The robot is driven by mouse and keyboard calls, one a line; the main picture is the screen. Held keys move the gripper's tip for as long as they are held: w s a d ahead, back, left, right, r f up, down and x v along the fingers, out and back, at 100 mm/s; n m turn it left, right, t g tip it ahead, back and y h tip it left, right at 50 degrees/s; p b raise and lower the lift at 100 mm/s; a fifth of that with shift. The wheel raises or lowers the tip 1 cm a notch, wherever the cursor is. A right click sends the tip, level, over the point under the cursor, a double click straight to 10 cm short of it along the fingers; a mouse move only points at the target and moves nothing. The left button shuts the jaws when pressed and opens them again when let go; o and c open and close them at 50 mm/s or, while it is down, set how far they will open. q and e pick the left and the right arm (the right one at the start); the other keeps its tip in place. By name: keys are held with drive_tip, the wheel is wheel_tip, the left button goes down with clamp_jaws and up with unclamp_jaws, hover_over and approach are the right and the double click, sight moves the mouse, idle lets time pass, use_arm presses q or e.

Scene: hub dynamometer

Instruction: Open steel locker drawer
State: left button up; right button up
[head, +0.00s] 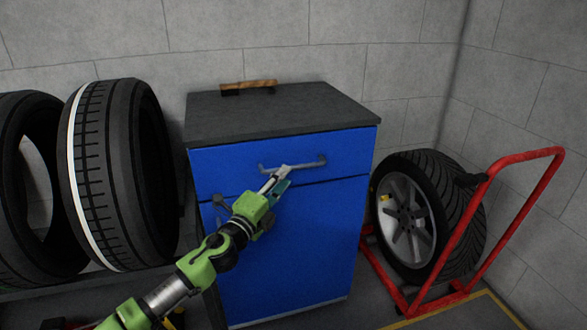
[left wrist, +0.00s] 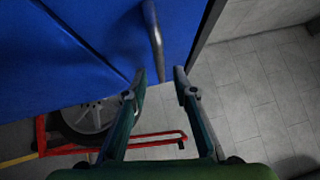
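The blue steel locker (head: 285,250) has a dark grey top and stands against the wall in the head view. Its drawer (head: 235,160) is the upper front panel and looks flush with the front below it. A grey bar handle (head: 322,160) runs across the drawer; it also shows in the left wrist view (left wrist: 154,38). My left gripper (head: 280,172) is at the drawer front, by the handle. In the left wrist view its fingers (left wrist: 160,76) are apart, with the handle just beyond the gap between the tips. Contact is not clear. My right gripper is not in view.
A wooden-handled brush (head: 250,83) lies on the locker top. Large tyres (head: 115,175) stand on a rack at left. A wheel (head: 410,215) sits on a red trolley (head: 500,235) close to the locker's right. Some floor shows in front of the locker.

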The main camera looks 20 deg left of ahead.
sight(293, 168)
use_arm(q)
drive_tip(key=shift+b+x, duration=0.3)
drive_tip(key=shift+x, duration=2.7)
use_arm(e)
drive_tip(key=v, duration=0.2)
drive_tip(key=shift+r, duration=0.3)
use_arm(q)
clamp_jaws()
